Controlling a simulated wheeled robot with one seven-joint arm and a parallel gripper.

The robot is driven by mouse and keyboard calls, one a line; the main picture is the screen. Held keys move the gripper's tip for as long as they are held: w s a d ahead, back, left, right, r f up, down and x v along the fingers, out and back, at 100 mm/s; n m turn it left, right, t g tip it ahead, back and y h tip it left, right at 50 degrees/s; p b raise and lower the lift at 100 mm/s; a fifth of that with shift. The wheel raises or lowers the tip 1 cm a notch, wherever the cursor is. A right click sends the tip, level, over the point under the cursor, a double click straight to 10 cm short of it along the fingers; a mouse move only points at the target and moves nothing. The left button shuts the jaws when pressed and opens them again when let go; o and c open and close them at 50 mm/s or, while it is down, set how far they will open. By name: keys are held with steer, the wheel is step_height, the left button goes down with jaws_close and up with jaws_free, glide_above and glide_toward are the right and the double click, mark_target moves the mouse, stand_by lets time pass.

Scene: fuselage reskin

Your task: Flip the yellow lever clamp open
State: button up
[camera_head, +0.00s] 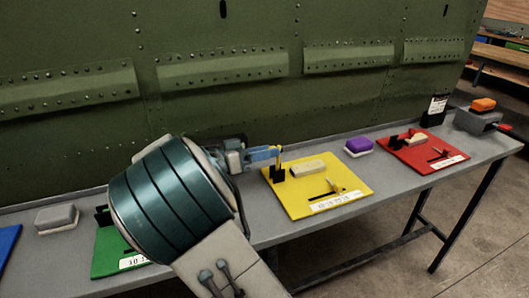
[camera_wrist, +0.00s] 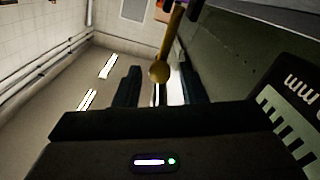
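The yellow lever clamp stands at the back left of the yellow board (camera_head: 300,207), on a black base (camera_head: 279,173). In the wrist view its yellow lever (camera_wrist: 170,35) ends in a round knob (camera_wrist: 159,72). My gripper (camera_head: 277,154) is at the lever, over the back left of the board. In the wrist view the gripper (camera_wrist: 161,88) has its two dark fingers apart, with the knob showing between them and a gap on each side. I cannot tell whether a finger touches the lever. My wrist and fingers hide part of the clamp in the head view.
A beige block (camera_head: 308,167) and a small brass-coloured piece (camera_head: 337,187) are on the yellow board. A purple block (camera_head: 358,147) and a red board (camera_head: 440,161) are to the right. The green fuselage wall (camera_head: 260,100) rises behind the bench.

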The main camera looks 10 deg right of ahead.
steer(key=s+a, duration=0.1)
steer(key=a, duration=0.6)
steer(key=shift+a, duration=0.25)
